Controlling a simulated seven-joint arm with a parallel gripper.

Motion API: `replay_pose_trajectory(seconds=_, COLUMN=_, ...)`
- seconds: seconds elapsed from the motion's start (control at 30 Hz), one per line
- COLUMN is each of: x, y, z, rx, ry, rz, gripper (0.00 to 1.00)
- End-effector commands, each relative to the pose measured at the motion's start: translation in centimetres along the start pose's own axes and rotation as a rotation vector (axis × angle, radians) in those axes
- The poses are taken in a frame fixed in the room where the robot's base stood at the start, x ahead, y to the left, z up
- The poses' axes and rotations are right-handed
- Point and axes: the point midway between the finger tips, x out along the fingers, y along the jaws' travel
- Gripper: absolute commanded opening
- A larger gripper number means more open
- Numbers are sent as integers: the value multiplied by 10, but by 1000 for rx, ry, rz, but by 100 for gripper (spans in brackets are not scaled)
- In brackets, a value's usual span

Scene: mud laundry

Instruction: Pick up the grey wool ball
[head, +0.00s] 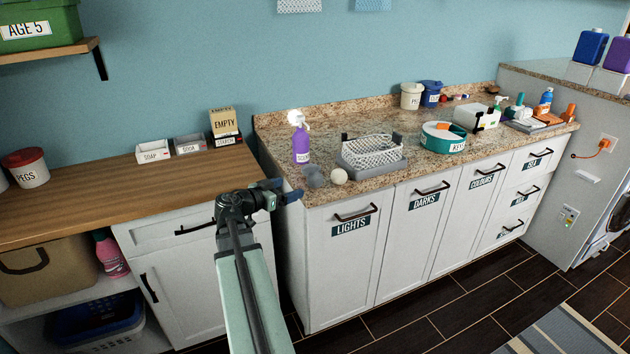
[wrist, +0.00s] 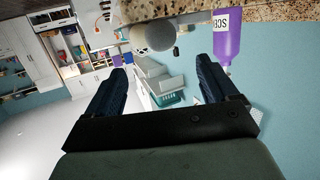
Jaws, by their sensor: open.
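The grey wool ball (head: 314,177) rests near the left front corner of the granite counter, just left of a white ball (head: 339,176). In the wrist view the grey ball (wrist: 152,39) shows beyond my fingertips, with the white ball (wrist: 138,42) partly behind it. My gripper (head: 284,190) is open and empty, just left of the counter's left end and a short way from the grey ball. In the wrist view its two dark blue fingers (wrist: 158,70) stand apart, with the ball not between them.
A purple spray bottle (head: 301,143) stands close behind the ball. A grey tray with a white net (head: 372,160) is to the right. A teal tub (head: 443,138) sits farther right.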

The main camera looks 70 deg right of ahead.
Motion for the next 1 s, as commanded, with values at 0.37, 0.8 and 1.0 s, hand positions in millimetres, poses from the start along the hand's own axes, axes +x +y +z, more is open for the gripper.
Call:
replay_pose_trajectory(seconds=0.37, x=55, y=-1, z=0, rx=8, ry=-2, rz=3, gripper=87)
replay_pose_trajectory(seconds=0.8, x=87, y=0, z=0, rx=7, ry=-2, rz=1, gripper=87)
replay_pose_trajectory(seconds=1.0, x=106, y=-2, z=-1, rx=7, ry=-2, rz=2, gripper=87)
